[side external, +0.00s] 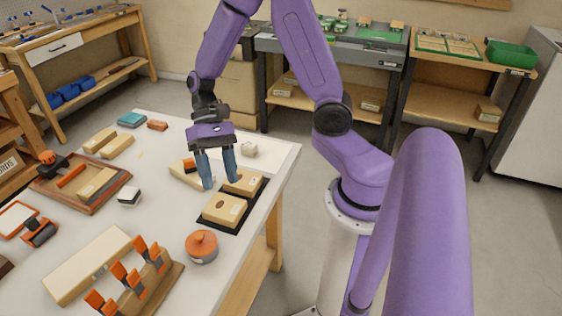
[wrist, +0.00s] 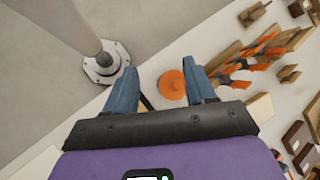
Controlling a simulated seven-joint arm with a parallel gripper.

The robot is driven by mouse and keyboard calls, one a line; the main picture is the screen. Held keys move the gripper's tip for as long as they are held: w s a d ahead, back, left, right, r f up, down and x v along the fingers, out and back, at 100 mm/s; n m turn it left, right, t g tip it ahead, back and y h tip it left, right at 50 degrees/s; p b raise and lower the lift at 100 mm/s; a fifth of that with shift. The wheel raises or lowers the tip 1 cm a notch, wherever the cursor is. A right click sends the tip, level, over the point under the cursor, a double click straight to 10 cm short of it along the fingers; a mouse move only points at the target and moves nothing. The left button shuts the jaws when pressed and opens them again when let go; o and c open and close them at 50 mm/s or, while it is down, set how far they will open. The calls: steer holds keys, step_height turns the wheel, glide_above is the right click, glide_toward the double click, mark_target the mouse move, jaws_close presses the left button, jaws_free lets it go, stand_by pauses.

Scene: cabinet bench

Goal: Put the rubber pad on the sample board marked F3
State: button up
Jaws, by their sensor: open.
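My gripper (side external: 219,184) is open with its fingers pointing down above the black tray (side external: 233,226). Nothing shows between the fingertips. Two light wooden boards lie in this tray, a near one (side external: 224,209) and a far one (side external: 243,182). Their small marks are too small to read, so I cannot tell which is F3. Another pale board (side external: 183,174) lies just left of the fingers, partly hidden, with a small orange and dark item by it. I cannot identify the rubber pad with certainty. In the wrist view my open gripper (wrist: 161,70) has a round orange-topped object (wrist: 172,83) beyond it.
The orange-topped round object (side external: 201,248) stands near the table's front edge. Orange clamps on a wooden rack (side external: 150,290) and a long pale block (side external: 88,264) are front left. A brown tray (side external: 82,203), a black-and-white block (side external: 129,197) and loose boards (side external: 117,147) lie further left.

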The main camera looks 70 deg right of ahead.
steer(key=s+r+n+t+h, duration=0.2)
steer(key=s+n+h, duration=0.1)
steer(key=s+n, duration=0.3)
steer(key=s+d+r+n+t+h, duration=0.1)
steer(key=s+r+n+t+h, duration=0.1)
steer(key=s+n, duration=0.5)
steer(key=r+n+t, duration=0.1)
steer(key=n, duration=0.3)
steer(key=shift+s+d+r+h, duration=0.2)
steer(key=shift+s+r+h, duration=0.1)
steer(key=shift+r+h, duration=0.1)
